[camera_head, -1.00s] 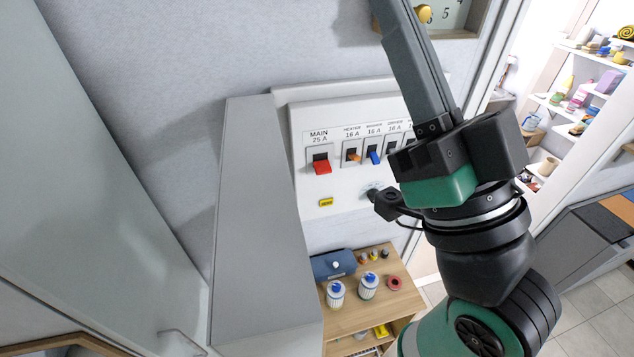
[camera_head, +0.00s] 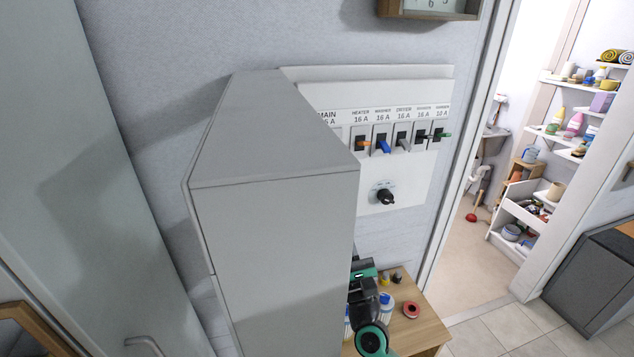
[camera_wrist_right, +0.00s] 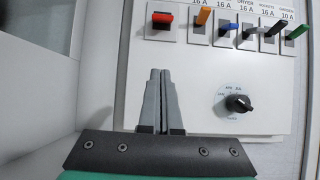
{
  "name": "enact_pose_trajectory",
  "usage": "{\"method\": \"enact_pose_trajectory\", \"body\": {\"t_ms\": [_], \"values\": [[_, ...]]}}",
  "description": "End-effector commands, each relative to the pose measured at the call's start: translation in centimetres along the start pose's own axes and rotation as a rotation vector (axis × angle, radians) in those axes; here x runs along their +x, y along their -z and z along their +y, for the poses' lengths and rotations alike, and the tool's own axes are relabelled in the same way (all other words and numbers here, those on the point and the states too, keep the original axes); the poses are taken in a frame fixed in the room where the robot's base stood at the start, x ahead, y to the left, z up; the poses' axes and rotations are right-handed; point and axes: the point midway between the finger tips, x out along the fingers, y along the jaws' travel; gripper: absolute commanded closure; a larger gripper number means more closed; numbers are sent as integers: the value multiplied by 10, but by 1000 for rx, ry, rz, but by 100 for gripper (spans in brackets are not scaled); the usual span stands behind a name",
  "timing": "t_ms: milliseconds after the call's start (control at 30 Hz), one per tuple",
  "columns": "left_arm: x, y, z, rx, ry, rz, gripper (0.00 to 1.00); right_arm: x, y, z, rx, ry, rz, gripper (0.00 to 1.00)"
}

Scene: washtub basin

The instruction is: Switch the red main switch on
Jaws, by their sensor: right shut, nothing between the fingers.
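The red main switch (camera_wrist_right: 162,19) shows near the top left of the panel in the right wrist view. I cannot tell its position for certain. In the head view it is hidden behind the grey cabinet side. My right gripper (camera_wrist_right: 160,72) is shut and empty, with its fingertips below the red switch and apart from it in the picture. In the head view only part of my right arm (camera_head: 366,305) shows, low beside the cabinet side. My left gripper is in neither view.
The white panel (camera_head: 410,185) carries an orange switch (camera_wrist_right: 203,17), a blue switch (camera_wrist_right: 228,27), more dark and green ones, and a black rotary knob (camera_head: 385,197). The grey cabinet side (camera_head: 275,250) stands left of them. A wooden table (camera_head: 425,328) with jars is below.

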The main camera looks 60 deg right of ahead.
Motion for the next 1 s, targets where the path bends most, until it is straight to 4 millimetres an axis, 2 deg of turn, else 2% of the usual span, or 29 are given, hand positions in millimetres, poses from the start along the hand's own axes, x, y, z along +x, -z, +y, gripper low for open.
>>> {"method": "enact_pose_trajectory", "body": {"t_ms": [233,333,467,800,867,1000], "values": [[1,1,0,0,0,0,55,3,-2,1,-3,-2,-3,100],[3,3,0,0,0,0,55,12,-4,1,-4,-2,-5,100],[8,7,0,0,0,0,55,33,-5,1,-5,-2,-6,100],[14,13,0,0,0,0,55,107,-5,1,-6,-3,-6,100],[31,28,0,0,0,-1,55,111,-23,2,-5,-4,-3,100],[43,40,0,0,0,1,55,112,-38,2,-5,-4,-3,100]]}}
